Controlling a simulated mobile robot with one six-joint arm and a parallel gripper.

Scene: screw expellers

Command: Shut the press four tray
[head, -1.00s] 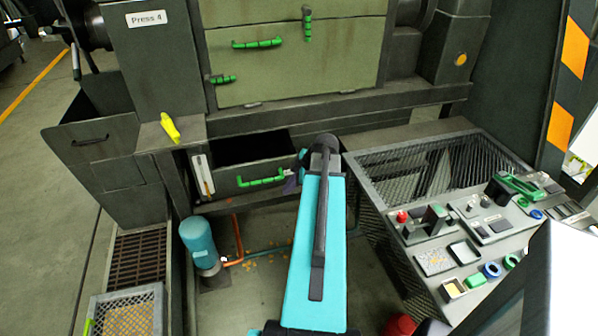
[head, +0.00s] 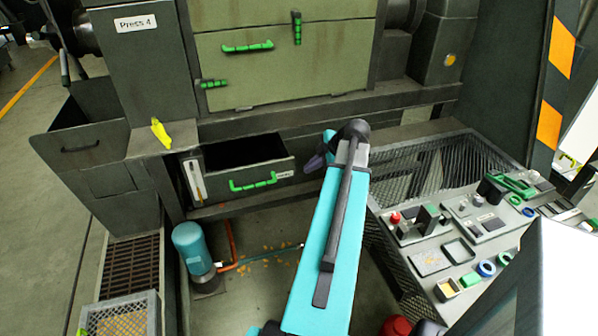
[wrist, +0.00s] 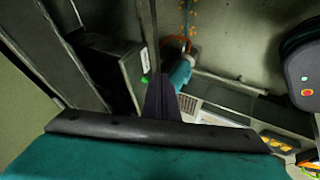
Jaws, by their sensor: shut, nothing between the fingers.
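The press four tray (head: 219,186) is a dark grey drawer low under the press marked "Press 4". It stands pulled out, its dark inside showing behind a front with a green bar handle (head: 253,182). My gripper (head: 313,164) is just right of the tray's front, with its dark purple fingers shut and empty. A gap shows between the fingers and the tray front. In the wrist view, the shut fingers (wrist: 160,92) point at the middle, beside a grey tray panel (wrist: 130,72) with a bit of green handle. My forearm hides the area right of the tray.
A teal pump (head: 194,248) with orange pipe stands on the floor below left. A mesh-topped control bench (head: 480,225) is close on the right. A yellow object (head: 160,133) sits on the ledge above left. Open floor lies below the tray.

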